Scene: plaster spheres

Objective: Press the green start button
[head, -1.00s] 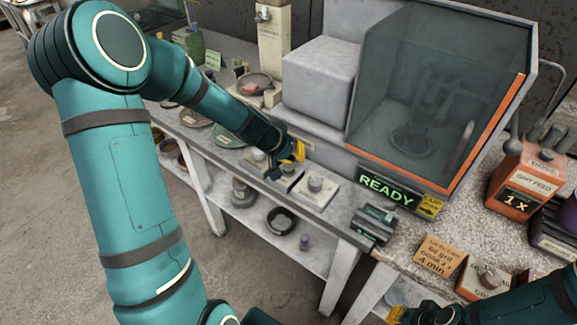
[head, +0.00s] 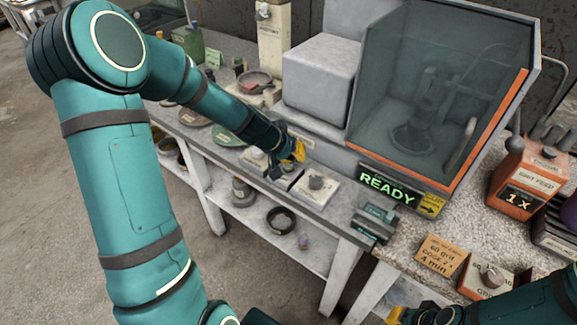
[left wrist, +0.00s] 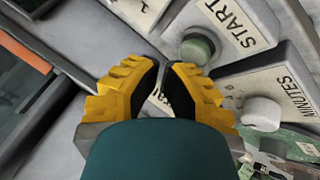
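The green start button (left wrist: 197,49) is a round domed button on a pale box lettered START (left wrist: 232,22) in the left wrist view. My left gripper (left wrist: 166,66) has its yellow fingertips close together, shut and empty. In that view the tips are just left of and below the button; whether they touch it I cannot tell.
A box with a MINUTES knob (left wrist: 262,113) stands beside the start box; its knob (head: 316,182) also shows in the head view. A glass-fronted cabinet (head: 435,90) stands behind, above a READY display (head: 388,188). An orange grit feed box (head: 522,185) is at right.

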